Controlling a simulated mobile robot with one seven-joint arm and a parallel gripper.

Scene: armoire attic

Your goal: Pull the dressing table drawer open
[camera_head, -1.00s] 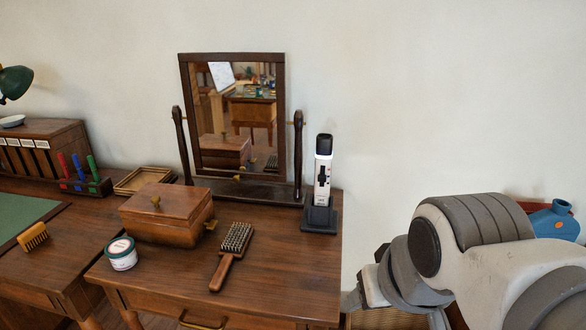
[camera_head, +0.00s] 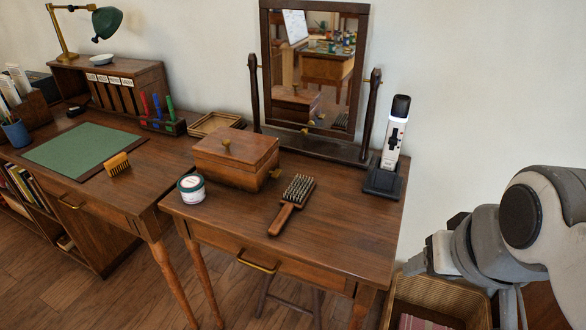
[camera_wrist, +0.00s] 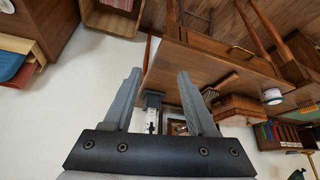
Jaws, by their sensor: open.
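The dressing table (camera_head: 345,232) stands in the middle of the head view. Its front drawer (camera_head: 300,268) looks shut, with a brass bar handle (camera_head: 258,262) on its face. My gripper (camera_wrist: 158,95) shows in the wrist view with its two fingers spread and nothing between them. In the head view my arm is at the right, to the right of the table and apart from the handle. The wrist view also shows the table (camera_wrist: 190,68), turned over in the picture, beyond the fingers.
On the table are a wooden box (camera_head: 235,160), a white jar (camera_head: 191,188), a brush (camera_head: 292,203), a mirror (camera_head: 262,60) and a white device in a dark stand (camera_head: 383,180). A wicker basket (camera_head: 440,300) is on the floor at right. A desk (camera_head: 125,190) adjoins at left.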

